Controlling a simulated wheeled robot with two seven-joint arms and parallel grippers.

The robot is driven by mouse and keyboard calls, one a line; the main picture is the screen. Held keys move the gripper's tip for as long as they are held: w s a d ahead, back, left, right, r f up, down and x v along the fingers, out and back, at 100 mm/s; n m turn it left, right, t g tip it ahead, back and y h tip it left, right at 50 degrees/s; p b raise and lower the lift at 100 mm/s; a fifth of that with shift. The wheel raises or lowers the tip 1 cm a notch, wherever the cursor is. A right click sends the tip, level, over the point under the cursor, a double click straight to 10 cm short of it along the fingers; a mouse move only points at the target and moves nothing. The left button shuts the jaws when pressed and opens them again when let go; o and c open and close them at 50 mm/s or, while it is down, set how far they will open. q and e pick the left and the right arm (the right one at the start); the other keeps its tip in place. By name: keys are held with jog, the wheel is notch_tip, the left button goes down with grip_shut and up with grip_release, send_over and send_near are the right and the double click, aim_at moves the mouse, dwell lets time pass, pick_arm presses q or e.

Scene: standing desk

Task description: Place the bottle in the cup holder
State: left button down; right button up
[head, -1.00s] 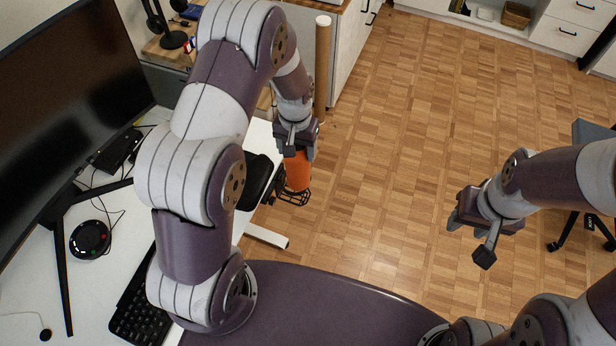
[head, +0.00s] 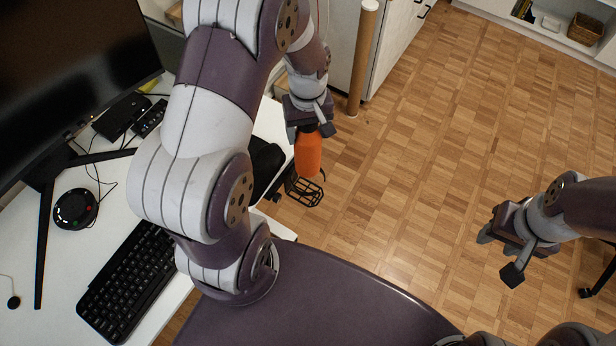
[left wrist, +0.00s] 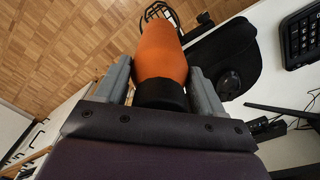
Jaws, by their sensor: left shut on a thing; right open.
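An orange bottle (head: 308,155) with a dark cap is held by my left gripper (head: 308,128) just off the desk's far edge. In the left wrist view the bottle (left wrist: 160,55) sits between the two fingers, with its cap end toward the gripper. The black wire cup holder (head: 305,192) is at the desk edge, just below the bottle in the head view. It shows partly in the left wrist view (left wrist: 158,12), beyond the bottle. I cannot tell whether the bottle's lower end is inside the ring. My right gripper (head: 498,245) is open and empty over the floor.
A white desk (head: 30,260) holds a monitor (head: 75,75), a keyboard (head: 130,280) and a round black device (head: 75,208). A black padded object (left wrist: 222,60) lies beside the bottle. A tall cardboard tube (head: 362,60) stands behind my left gripper.

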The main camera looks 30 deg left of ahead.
aim_at(308, 165)
pick_arm(q)
notch_tip(308, 165, down, 15)
jog(key=shift+w+r, duration=0.1)
dwell(0.3)
jog(key=shift+c, duration=0.6)
grip_release()
jog(key=shift+m, duration=0.3)
notch_tip(308, 165, up, 13)
jog(key=shift+d+f, duration=0.1)
jog(key=shift+d, duration=0.05)
jog(key=s+d+r+m, duration=0.1)
jog(key=r, duration=0.1)
jog(key=s+d+r+m, duration=0.2)
jog(key=r+m, duration=0.1)
jog(key=shift+s+r+t, duration=0.35)
jog(key=shift+t, duration=0.05)
jog(key=s+d+r+m, duration=0.2)
jog(key=s+r+m, duration=0.1)
jog(key=s, duration=0.2)
jog(key=shift+m+t, duration=0.3)
jog(key=shift+m, duration=0.1)
